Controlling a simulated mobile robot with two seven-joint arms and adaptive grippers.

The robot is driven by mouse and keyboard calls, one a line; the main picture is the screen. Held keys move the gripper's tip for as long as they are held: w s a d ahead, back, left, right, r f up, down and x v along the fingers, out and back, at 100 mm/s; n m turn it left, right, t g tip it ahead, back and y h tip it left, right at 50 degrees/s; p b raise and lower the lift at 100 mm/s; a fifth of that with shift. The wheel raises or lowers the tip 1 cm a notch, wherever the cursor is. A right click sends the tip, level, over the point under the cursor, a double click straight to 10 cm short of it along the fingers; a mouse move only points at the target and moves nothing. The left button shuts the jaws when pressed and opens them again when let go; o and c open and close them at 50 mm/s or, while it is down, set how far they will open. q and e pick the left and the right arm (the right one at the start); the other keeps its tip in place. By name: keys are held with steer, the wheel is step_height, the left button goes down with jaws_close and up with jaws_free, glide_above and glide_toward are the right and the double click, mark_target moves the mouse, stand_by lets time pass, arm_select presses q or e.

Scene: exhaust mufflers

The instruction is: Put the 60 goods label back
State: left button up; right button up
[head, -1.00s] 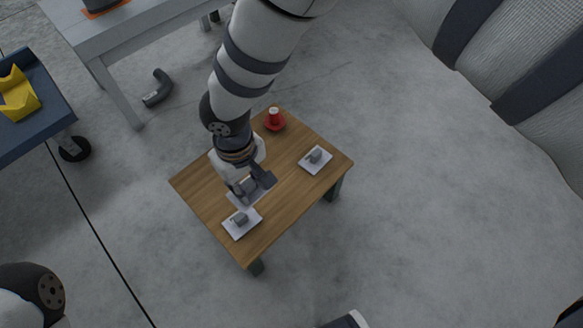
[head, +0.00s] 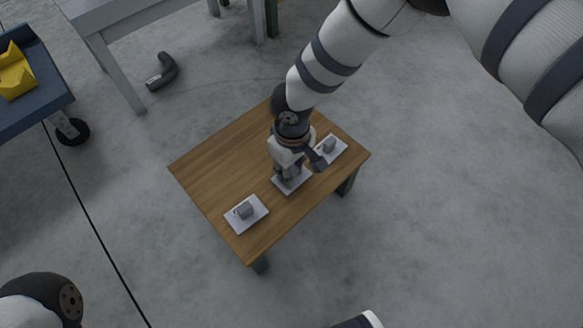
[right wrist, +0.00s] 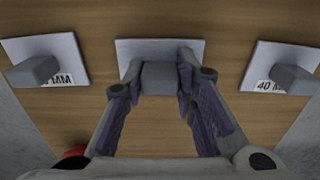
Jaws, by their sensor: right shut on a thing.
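Three white label plates with grey block grips are in a row at the small wooden table. My right gripper (head: 290,174) is shut on the block of the middle plate (head: 296,187); its fingers (right wrist: 159,72) flank that block in the wrist view, where the middle plate (right wrist: 131,49) shows no readable text. Whether this plate touches the table or hovers just above it, I cannot tell. The front-left plate (head: 236,221) is the one reading "40 MM" in the wrist view (right wrist: 263,70). The far-right plate (head: 338,146) shows only "MM" in the wrist view (right wrist: 66,47). My left gripper is out of view.
The wooden table (head: 215,165) is bare at its left and back. A red object (right wrist: 72,158) sits behind the row, hidden in the head view. A blue cart (head: 40,95) with a yellow holder stands left. A grey bent pipe (head: 163,72) lies on the floor.

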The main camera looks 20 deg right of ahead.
mark_target(292, 170)
steer(key=o, duration=0.8)
steer(key=shift+f, duration=0.1)
steer(key=shift+c, duration=0.2)
arm_select(q)
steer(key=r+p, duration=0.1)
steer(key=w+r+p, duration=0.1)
steer(key=p, duration=0.1)
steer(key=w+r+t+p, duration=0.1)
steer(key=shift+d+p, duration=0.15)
steer(key=shift+p, duration=0.15)
arm_select(e)
step_height(292, 170, up, 12)
steer(key=shift+r, duration=0.2)
